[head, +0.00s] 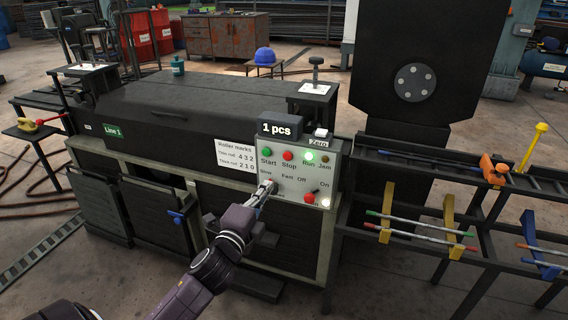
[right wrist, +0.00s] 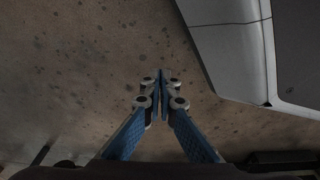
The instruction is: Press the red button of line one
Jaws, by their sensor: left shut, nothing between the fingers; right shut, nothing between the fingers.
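The line one machine, with its green "Line 1" plate (head: 113,131), carries a light control panel (head: 290,178) at its right end. The red Stop button (head: 289,155) sits in the panel's top row, right of the green Start button (head: 267,151). A second red button or lamp (head: 309,198) is low on the panel. My left gripper (head: 267,188) is shut and empty, in front of the panel's lower left, below the Stop button. It hides part of the lower panel; contact cannot be told. My right gripper (right wrist: 160,76) is shut and empty above bare floor.
A "1 pcs" display (head: 281,130) and a white Zero key (head: 319,134) stand above the panel. A black switch lever (head: 315,192) sticks out at lower right. A rack with coloured rods (head: 430,224) stands to the right.

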